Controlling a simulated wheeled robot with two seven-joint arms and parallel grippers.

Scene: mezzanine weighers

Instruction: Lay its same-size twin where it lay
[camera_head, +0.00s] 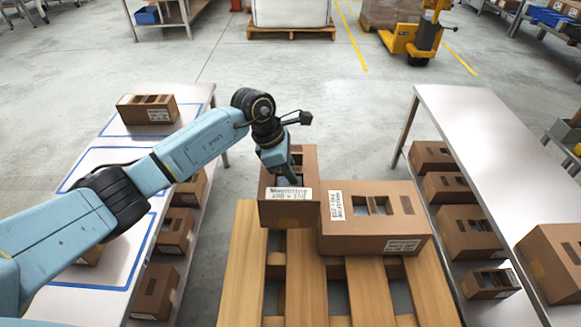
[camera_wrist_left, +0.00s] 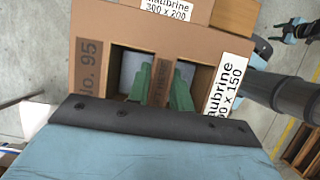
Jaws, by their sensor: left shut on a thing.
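My left gripper (camera_head: 290,180) is shut on a brown carton (camera_head: 288,213), its green fingers in the two openings of the carton's top, seen in the left wrist view (camera_wrist_left: 160,85). The carton's label reads "Maubrine" with a size. It is at the pallet's (camera_head: 240,275) far left; I cannot tell whether it touches the slats. A larger carton (camera_head: 390,240) lies on the pallet just right of it. Another carton (camera_head: 147,109) sits at the far end of the left table. What seems to be my right gripper (camera_wrist_left: 298,30) shows small in the left wrist view, its jaws unclear.
The left table (camera_head: 120,230) has blue outlined areas, and several cartons stand on the shelf below. The right table (camera_head: 470,125) has a bare top except for a carton (camera_head: 555,255) at its right; several cartons are below. A yellow pallet truck (camera_head: 410,40) stands behind.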

